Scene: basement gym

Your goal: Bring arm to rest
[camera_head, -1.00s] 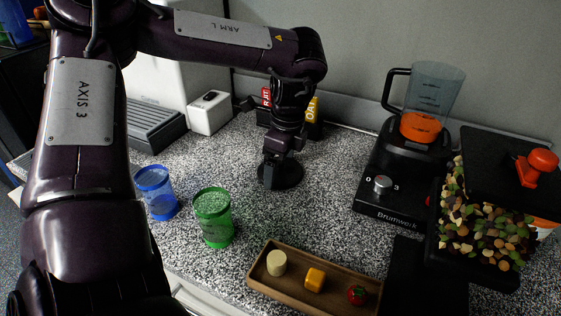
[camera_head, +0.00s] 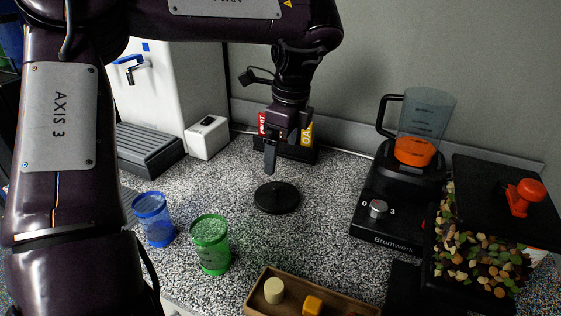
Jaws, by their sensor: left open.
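My left arm comes in from the left and bends over the counter. My left gripper (camera_head: 283,150) points down and is open, with nothing between its fingers. It hangs above and behind a flat black disc (camera_head: 277,197) lying on the speckled counter, apart from it. The gripper partly hides the red and yellow labelled boxes at the back. My right gripper is not in view.
A blue cup (camera_head: 153,219) and a green cup (camera_head: 210,245) stand front left. A wooden tray (camera_head: 258,291) with food pieces is at the front. A blender (camera_head: 398,190) and a dispenser (camera_head: 484,240) stand right. A white box (camera_head: 206,138) is behind.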

